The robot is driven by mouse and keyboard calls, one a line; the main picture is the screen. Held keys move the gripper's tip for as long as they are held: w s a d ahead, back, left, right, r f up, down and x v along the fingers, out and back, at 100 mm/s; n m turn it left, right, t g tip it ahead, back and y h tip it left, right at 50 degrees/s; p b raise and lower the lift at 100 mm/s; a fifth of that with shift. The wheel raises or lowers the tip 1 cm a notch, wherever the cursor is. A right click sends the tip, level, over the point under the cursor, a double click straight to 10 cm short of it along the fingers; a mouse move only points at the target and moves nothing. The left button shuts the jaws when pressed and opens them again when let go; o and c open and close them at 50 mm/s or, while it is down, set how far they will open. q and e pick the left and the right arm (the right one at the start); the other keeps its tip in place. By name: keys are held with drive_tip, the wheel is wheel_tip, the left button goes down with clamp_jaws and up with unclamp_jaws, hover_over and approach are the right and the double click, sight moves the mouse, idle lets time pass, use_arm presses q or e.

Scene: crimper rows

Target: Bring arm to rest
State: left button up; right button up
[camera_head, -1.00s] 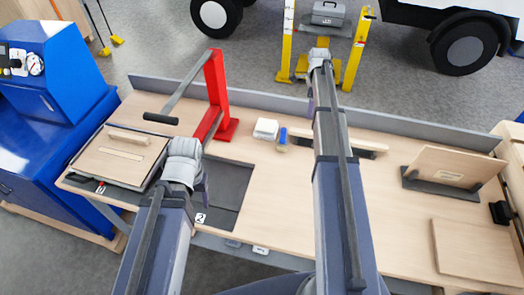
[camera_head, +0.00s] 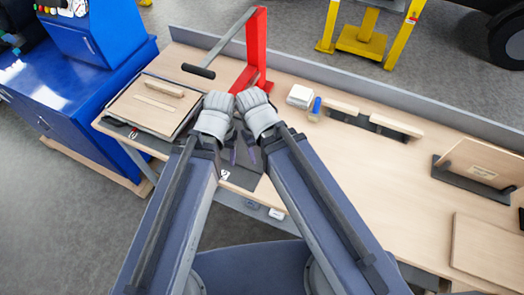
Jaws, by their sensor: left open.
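My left gripper (camera_head: 231,153) hangs below its pale grey wrist over the dark mat (camera_head: 241,177) at the table's front. It is open, and nothing shows between its fingers. My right gripper (camera_head: 252,150) hangs close beside it, below the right wrist, over the same mat. Its fingers are small and partly hidden by my arm, so its jaw state is unclear. The two wrists are nearly side by side, just in front of the red press (camera_head: 256,45).
The wooden table (camera_head: 350,175) bears a hinged board (camera_head: 149,103) at left, a white block (camera_head: 300,96), a blue-capped item (camera_head: 315,108), wood strips in a dark holder (camera_head: 362,123) and a leaning panel (camera_head: 484,161). A blue cabinet (camera_head: 85,90) stands left. The table's middle right is clear.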

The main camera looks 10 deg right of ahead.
wheel_tip(320, 180, down, 5)
drive_tip(key=b, duration=0.5)
idle(0.8)
